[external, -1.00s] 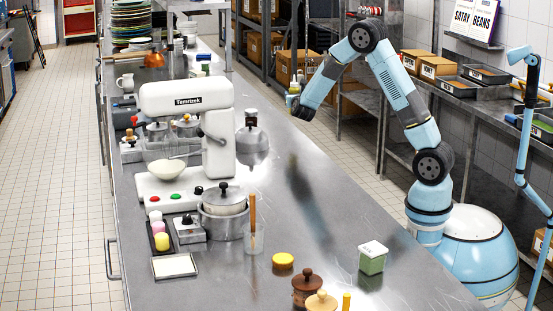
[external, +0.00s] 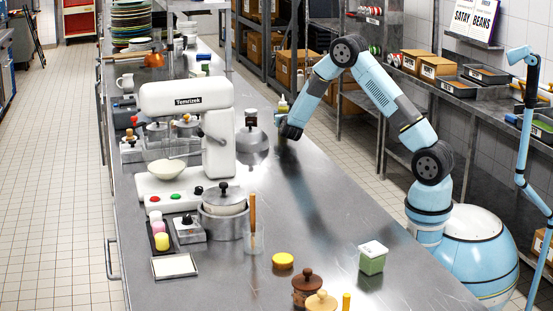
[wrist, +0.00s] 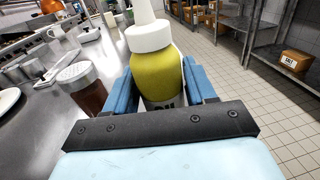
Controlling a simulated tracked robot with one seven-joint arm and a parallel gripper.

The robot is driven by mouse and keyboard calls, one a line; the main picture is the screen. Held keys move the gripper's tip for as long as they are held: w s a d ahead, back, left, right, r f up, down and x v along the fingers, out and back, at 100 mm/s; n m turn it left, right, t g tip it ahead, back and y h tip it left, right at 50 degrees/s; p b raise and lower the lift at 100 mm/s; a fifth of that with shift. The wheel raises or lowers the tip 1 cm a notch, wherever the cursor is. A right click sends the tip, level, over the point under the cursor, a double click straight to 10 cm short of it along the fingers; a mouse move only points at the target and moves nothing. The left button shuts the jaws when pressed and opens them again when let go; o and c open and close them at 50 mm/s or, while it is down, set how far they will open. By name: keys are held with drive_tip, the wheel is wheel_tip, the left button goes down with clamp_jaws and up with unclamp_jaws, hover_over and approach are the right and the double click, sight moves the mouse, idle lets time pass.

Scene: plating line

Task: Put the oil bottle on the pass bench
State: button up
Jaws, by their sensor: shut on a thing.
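The oil bottle (wrist: 160,74) is yellow-green with a white cap and nozzle, and part of a dark-lettered label shows. My gripper (wrist: 160,92) is shut on it, with a blue finger on each side of its body. The bottle's lower part is hidden by my gripper. In the external view the bottle (external: 282,104) shows small and upright just behind my gripper, near the right edge of the long steel bench (external: 320,200). I cannot tell whether its base touches the bench top. No sign marks which bench is the pass bench.
A shaker jar with a metal lid (wrist: 82,84) stands left of the bottle. The white mixer (external: 187,130) and a lidded pot (external: 222,212) stand farther left and nearer. A green-and-white box (external: 372,260) stands at the near right. The bench middle is clear.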

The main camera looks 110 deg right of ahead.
drive_tip(key=o, duration=1.2)
drive_tip(key=shift+c, duration=0.2)
drive_tip(key=shift+a, duration=0.1)
drive_tip(key=a, duration=0.4)
drive_tip(key=w+a, duration=0.1)
drive_tip(key=a, duration=0.3)
drive_tip(key=w+a, duration=0.1)
drive_tip(key=a, duration=0.2)
drive_tip(key=shift+a, duration=0.4)
drive_tip(key=s+a+r+m+g+y, duration=0.1)
drive_tip(key=a+r+m+y, duration=0.2)
drive_tip(key=a+r+m, duration=0.5)
drive_tip(key=s+a+r+m+y, duration=0.1)
drive_tip(key=a+r+m+y, duration=0.3)
drive_tip(key=a, duration=0.9)
drive_tip(key=s+a+r+m+t+y, duration=0.1)
drive_tip(key=s+a+r+t+y, duration=0.1)
drive_tip(key=a, duration=1.1)
drive_tip(key=s+a+r+m+t+y, duration=0.1)
drive_tip(key=s+a+t+y, duration=0.3)
drive_tip(key=a, duration=0.8)
drive_tip(key=s+a+r+m+t+y, duration=0.2)
drive_tip(key=s+a+r+t+y, duration=0.1)
drive_tip(key=a, duration=1)
drive_tip(key=shift+s+a+r+y, duration=0.25)
drive_tip(key=shift+r+y, duration=0.3)
drive_tip(key=shift+y, duration=0.35)
